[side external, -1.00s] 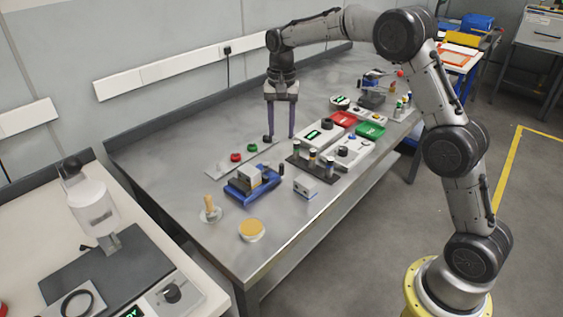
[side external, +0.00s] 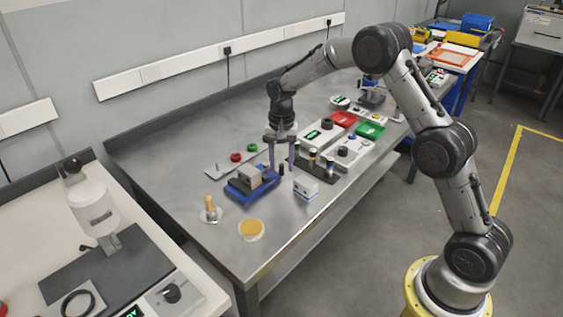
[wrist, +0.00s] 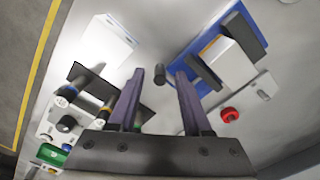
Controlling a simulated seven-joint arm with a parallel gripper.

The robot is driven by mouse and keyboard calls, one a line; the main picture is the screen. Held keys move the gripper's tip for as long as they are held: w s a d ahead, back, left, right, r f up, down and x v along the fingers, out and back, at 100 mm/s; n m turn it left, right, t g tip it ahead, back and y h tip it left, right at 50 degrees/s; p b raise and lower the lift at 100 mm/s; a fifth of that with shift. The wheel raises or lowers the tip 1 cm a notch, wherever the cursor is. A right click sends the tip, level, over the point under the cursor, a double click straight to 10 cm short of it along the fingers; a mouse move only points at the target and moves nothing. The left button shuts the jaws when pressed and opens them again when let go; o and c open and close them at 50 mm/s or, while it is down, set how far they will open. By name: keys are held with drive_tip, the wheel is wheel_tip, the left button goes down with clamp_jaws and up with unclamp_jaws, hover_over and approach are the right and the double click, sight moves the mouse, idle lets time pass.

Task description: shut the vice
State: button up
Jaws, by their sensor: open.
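The vice (side external: 259,191) has a blue base and dark jaws, and stands near the middle of the bench. In the wrist view it is at the upper right (wrist: 195,46). A pale block (wrist: 229,63) sits between its dark jaws. A short dark upright knob (wrist: 160,74), apparently the vice's handle, stands by the vice's end. My gripper (side external: 281,171) is open and points down at the right end of the vice. In the wrist view its two fingers (wrist: 160,73) appear on either side of the knob, with gaps; contact is not visible.
A white box (side external: 306,187) stands right of the gripper. A dark rack with several vials (side external: 318,163) is close behind it. A plate with red and green buttons (side external: 234,158) lies behind the vice. A wooden-handled tool (side external: 210,209) and a round yellow-topped dish (side external: 251,230) stand in front.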

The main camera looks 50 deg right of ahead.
clamp_jaws()
drive_tip(key=shift+d+n, duration=0.15)
drive_tip(key=shift+n, duration=0.15)
drive_tip(key=d+n, duration=0.2)
drive_tip(key=n, duration=0.1)
drive_tip(key=shift+w, duration=0.25)
drive_tip(key=n, duration=0.2)
drive_tip(key=w+d+n, duration=0.1)
drive_tip(key=n, duration=0.1)
drive_tip(key=shift+d, duration=0.3)
drive_tip(key=n, duration=0.1)
drive_tip(key=w+d+n, duration=0.1)
drive_tip(key=n, duration=0.2)
drive_tip(key=shift+w+d, duration=0.3)
drive_tip(key=shift+w, duration=0.1)
drive_tip(key=shift+w+d+n, duration=0.2)
drive_tip(key=shift+w+n, duration=0.3)
drive_tip(key=shift+n, duration=0.6)
drive_tip(key=shift+w+d+n, duration=0.15)
drive_tip(key=shift+w+n, duration=0.3)
drive_tip(key=shift+n, duration=0.65)
drive_tip(key=shift+r, duration=0.1)
drive_tip(key=shift+w, duration=0.1)
